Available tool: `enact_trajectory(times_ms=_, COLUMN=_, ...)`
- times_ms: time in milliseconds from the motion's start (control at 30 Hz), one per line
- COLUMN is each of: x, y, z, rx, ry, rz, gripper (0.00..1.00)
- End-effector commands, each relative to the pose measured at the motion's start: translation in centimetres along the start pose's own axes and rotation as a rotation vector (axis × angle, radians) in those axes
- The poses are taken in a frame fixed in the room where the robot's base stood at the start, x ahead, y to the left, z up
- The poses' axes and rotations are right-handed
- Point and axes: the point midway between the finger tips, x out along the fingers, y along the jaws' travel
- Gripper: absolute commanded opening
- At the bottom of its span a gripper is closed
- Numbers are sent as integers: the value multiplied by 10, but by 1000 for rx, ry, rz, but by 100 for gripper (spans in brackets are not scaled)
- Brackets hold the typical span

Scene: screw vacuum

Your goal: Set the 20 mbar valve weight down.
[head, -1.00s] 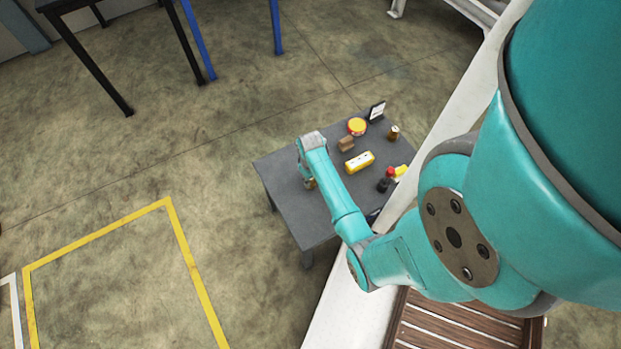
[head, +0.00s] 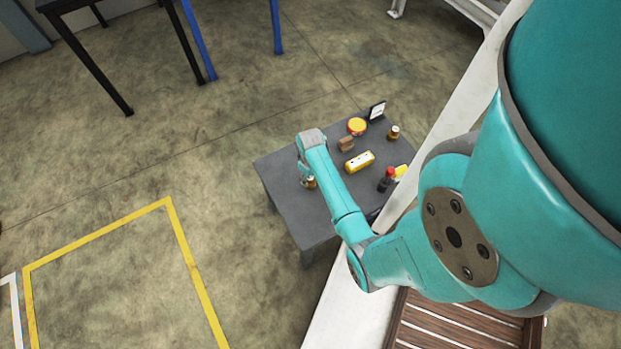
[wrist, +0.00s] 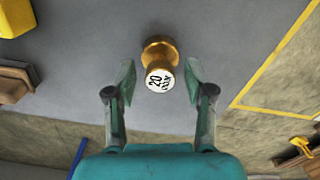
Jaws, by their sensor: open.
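The 20 mbar valve weight (wrist: 160,52) is a brass piece with a white top marked "20 mbar". In the wrist view it stands on the grey table (wrist: 85,45), between and just beyond my fingertips. My gripper (wrist: 158,80) is open, with a gap on both sides of the weight. In the head view the weight (head: 311,182) is a small brass spot below the end of my arm, near the table's left side. My fingers are mostly hidden there.
On the table (head: 290,205) stand a yellow block (head: 360,162), a brown block (head: 346,144), a yellow round tin (head: 357,126), a small jar (head: 393,132), a dark red-capped bottle (head: 386,180) and a small sign (head: 377,111). The table's front left is clear.

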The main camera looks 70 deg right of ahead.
Motion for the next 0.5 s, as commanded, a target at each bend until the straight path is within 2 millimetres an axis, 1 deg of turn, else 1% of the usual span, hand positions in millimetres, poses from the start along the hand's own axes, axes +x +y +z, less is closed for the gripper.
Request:
enact_trajectory(times_ms=300, x=-63, y=0, z=0, rx=0, ry=3, rz=1, gripper=54)
enact_trajectory(times_ms=400, x=-80, y=0, z=0, rx=0, ry=3, rz=1, gripper=54)
enact_trajectory(times_ms=500, x=-93, y=0, z=0, rx=0, ry=2, rz=1, gripper=54)
